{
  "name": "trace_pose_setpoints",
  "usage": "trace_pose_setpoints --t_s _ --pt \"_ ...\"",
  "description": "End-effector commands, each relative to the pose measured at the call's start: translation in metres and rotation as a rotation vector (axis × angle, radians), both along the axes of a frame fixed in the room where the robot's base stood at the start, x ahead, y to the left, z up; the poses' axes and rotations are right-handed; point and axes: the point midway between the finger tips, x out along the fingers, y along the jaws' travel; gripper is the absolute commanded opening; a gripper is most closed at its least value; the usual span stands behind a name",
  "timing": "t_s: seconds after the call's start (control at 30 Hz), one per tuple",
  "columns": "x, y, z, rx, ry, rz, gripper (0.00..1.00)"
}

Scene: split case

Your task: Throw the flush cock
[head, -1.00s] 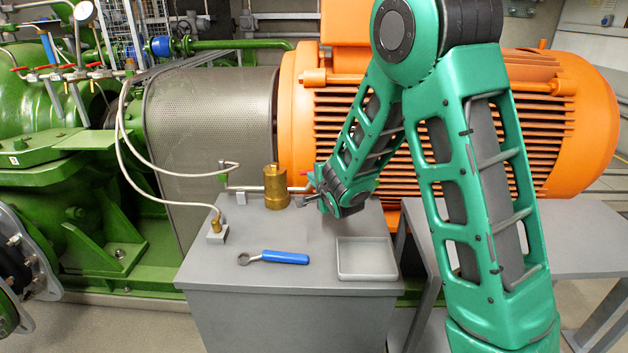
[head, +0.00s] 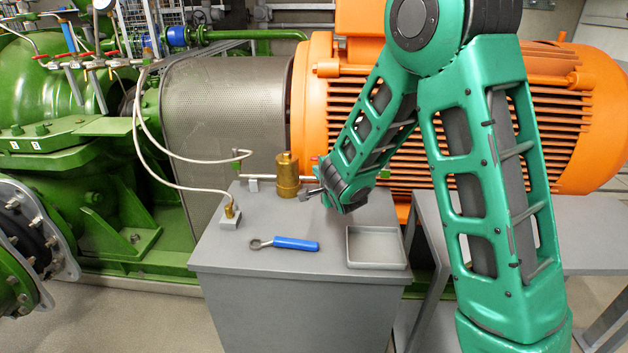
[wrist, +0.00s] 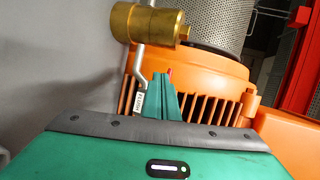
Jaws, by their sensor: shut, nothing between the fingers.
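I cannot single out the flush cock for certain. A thin metal pipe with a small red part (head: 315,160) runs behind the brass cylinder (head: 287,176) at the back of the grey bench.
On the grey bench (head: 250,208) lie a blue-handled spanner (head: 290,243) and an empty grey tray (head: 376,263). A white hose (head: 170,183) loops to a brass fitting at the left. The orange motor (head: 580,120) stands close behind. The bench's front middle is otherwise clear.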

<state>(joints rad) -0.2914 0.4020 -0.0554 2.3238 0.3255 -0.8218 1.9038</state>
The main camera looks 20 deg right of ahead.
Motion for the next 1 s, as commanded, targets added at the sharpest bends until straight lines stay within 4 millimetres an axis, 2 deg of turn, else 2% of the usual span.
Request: trace_pose_setpoints --t_s 0.03,0.3,0.57,0.67,0.77,0.87,0.9,1.0 --pt "-0.011 0.008 0.005 0.001 -0.002 0.007 0.00" --pt "-0.059 0.014 0.021 -0.001 0.000 -0.005 0.00" --pt "-0.085 0.021 0.029 -0.001 0.000 -0.009 0.00" --pt "-0.088 0.013 0.031 -0.020 0.010 -0.024 0.00" --pt "-0.095 -0.016 0.032 -0.090 0.059 -0.067 0.00" --pt "-0.110 -0.065 0.030 -0.210 0.164 -0.125 0.00" --pt "-0.121 -0.086 0.029 -0.264 0.221 -0.144 0.00" --pt "-0.153 -0.134 0.025 -0.385 0.379 -0.163 0.00"
